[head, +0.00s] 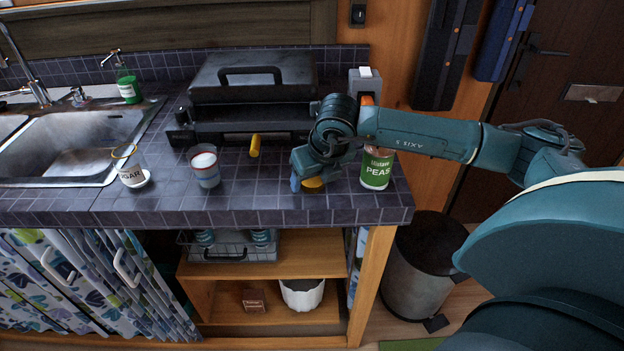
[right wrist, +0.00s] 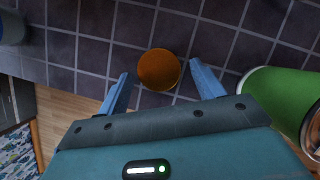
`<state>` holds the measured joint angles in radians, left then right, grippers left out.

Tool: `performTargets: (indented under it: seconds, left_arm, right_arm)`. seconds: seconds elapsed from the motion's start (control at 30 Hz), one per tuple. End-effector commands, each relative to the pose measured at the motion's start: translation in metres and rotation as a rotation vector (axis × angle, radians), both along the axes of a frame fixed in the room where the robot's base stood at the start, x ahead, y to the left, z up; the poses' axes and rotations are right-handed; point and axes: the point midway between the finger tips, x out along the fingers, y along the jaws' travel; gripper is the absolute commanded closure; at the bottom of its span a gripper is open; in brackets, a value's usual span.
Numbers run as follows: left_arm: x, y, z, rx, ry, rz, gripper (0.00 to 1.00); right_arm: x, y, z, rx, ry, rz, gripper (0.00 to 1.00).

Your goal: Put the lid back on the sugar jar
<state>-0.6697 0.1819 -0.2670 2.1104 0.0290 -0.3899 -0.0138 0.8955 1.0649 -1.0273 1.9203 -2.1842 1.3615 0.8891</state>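The sugar jar (head: 130,172) stands upright on the tiled counter at the left, near the sink. A round orange-yellow lid (head: 314,183) lies on the counter near the front edge, partly hidden by my right gripper (head: 306,182). In the right wrist view the lid (right wrist: 159,69) shows between the two blue fingertips of my right gripper (right wrist: 160,74), with a gap on each side. The right gripper is open and holds nothing. My left gripper is not in view.
A green peas can (head: 376,168) stands close to the right of the gripper. A cup with white contents (head: 205,167) stands between jar and lid. The sink (head: 70,140) is at left.

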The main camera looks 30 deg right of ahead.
Motion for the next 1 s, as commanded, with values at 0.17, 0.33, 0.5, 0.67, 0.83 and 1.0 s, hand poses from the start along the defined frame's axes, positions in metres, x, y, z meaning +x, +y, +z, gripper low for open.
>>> performTargets:
  seconds: [0.17,0.33,0.5,0.67,0.83,1.0]
  left_arm:
    - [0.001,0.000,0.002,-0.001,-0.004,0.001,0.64]
    - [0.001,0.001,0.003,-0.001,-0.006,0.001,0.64]
    - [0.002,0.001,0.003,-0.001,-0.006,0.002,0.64]
    - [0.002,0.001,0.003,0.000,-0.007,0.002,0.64]
    - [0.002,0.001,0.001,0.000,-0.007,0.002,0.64]
    - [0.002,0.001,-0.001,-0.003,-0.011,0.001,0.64]
  right_arm:
    - [0.000,0.000,0.000,0.000,-0.001,0.000,0.48]
    - [0.000,0.000,0.000,0.000,-0.001,0.000,0.61]
    - [0.000,0.000,0.000,0.000,-0.001,0.000,0.75]
    - [0.000,0.000,0.000,0.000,-0.001,0.000,0.75]
    - [0.001,0.000,0.010,0.001,-0.005,-0.001,0.75]
    - [0.001,0.000,0.042,0.001,-0.007,0.001,0.75]
